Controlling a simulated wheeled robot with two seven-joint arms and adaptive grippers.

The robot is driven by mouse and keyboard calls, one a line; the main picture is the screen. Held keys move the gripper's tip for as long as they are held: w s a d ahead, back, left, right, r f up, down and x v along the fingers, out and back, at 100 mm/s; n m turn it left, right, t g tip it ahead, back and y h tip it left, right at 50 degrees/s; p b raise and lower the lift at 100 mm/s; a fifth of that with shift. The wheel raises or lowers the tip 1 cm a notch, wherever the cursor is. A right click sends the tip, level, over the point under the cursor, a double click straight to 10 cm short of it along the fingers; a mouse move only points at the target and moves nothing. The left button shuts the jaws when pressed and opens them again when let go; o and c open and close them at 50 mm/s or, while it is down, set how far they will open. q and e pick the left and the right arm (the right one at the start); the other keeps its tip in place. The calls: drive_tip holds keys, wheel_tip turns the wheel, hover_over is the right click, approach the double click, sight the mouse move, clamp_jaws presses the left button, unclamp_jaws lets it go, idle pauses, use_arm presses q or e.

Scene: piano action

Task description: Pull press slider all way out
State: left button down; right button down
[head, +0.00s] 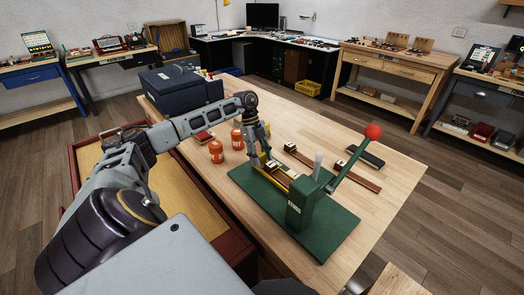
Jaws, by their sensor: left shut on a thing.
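A green press (302,203) with a lever ending in a red ball (373,132) stands on a green base plate (335,235) on the wooden table. The slider (276,177), with yellowish and dark parts, lies on the press to the left of its green block. My left gripper (262,160) reaches down at the slider's far left end and is shut on it. The fingertips are small and partly hidden against the slider. My right gripper is not in the view.
Two orange jars (216,151) stand left of the press, near my left arm. A dark blue box (180,88) sits at the table's far left. Wooden pieces (358,176) and a dark block (366,155) lie behind the press. The table's right side is clear.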

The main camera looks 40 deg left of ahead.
use_arm(q)
drive_tip(key=shift+a+r, duration=0.1)
drive_tip(key=shift+a, duration=0.15)
drive_tip(key=c, duration=0.8)
unclamp_jaws()
drive_tip(key=v, duration=1.1)
drive_tip(key=shift+a+r, duration=0.15)
drive_tip(key=shift+r, duration=0.25)
drive_tip(key=shift+r, duration=0.1)
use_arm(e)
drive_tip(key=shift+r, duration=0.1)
use_arm(q)
wheel_tip(320, 180, up, 21)
drive_tip(key=p, duration=2.1)
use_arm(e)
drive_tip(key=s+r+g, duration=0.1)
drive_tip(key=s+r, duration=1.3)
use_arm(q)
drive_tip(key=shift+r+p, duration=0.45)
drive_tip(key=shift+p, duration=0.05)
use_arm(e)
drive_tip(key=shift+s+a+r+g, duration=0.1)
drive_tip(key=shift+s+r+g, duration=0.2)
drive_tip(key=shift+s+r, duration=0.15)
